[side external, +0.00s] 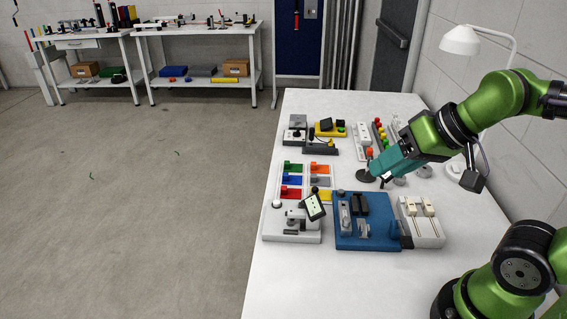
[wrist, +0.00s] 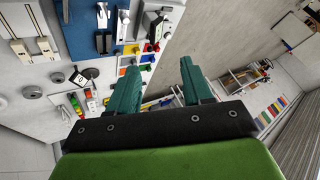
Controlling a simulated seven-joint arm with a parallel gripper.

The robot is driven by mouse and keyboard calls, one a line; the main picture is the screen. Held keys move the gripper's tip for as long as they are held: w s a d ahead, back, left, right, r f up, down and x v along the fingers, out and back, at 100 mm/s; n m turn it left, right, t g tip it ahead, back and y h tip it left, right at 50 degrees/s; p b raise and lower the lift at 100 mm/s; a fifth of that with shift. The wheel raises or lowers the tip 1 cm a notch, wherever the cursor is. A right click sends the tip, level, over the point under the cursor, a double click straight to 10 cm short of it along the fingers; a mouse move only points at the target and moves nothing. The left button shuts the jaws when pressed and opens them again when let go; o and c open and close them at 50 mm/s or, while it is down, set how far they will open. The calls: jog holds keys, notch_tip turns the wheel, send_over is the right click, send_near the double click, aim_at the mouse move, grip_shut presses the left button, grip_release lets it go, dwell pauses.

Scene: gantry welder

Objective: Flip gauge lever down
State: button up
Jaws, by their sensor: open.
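A white-based unit (side external: 291,233) with a tilted dark-framed screen (side external: 314,207) and a small grey metal part (side external: 295,216) sits at the table's front left. I cannot tell for sure which part is the gauge lever or its position. My gripper (side external: 378,169) is open and empty, above the table's right-middle part, behind the blue fixture and apart from the screen unit. Its two teal fingers also show in the wrist view (wrist: 155,66), spread apart with nothing between them.
The blue fixture (side external: 352,240) and a white block with two switches (side external: 424,232) stand right of the unit. Coloured blocks (side external: 292,180) lie behind it. Several small devices fill the table's back. A white lamp (side external: 461,40) stands at right by the wall.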

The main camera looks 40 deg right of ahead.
jog(key=shift+d+f, duration=0.1)
jog(key=shift+f, duration=0.1)
jog(key=c, duration=0.5)
jog(key=f+m+g, duration=0.1)
jog(key=f, duration=0.1)
jog(key=w+d+f+m+g+y, duration=0.1)
jog(key=m+g, duration=0.1)
jog(key=w+d+f+m+g+y, duration=0.1)
jog(key=f, duration=0.1)
jog(key=shift+f+m+g, duration=0.3)
jog(key=shift+g, duration=0.1)
grip_shut()
jog(key=w+d+f+m+t+y, duration=0.2)
jog(key=d+f+m+y, duration=0.1)
jog(key=d+f+m, duration=0.1)
jog(key=w+d+f+m+t+y, duration=0.2)
jog(key=d+f+m+t+y, duration=0.1)
jog(key=m, duration=0.4)
jog(key=w+d+f+m+t+y, duration=0.2)
jog(key=w+d+f+m+y, duration=0.1)
jog(key=d, duration=0.4)
jog(key=shift+d+f+m+t+y, duration=0.2)
jog(key=shift+f+m+y, duration=0.05)
jog(key=shift+f+m, duration=0.35)
jog(key=shift+d+f+m+t+y, duration=0.15)
jog(key=shift+f+m+t+y, duration=0.1)
jog(key=shift+f+m, duration=0.35)
jog(key=shift+r, duration=0.15)
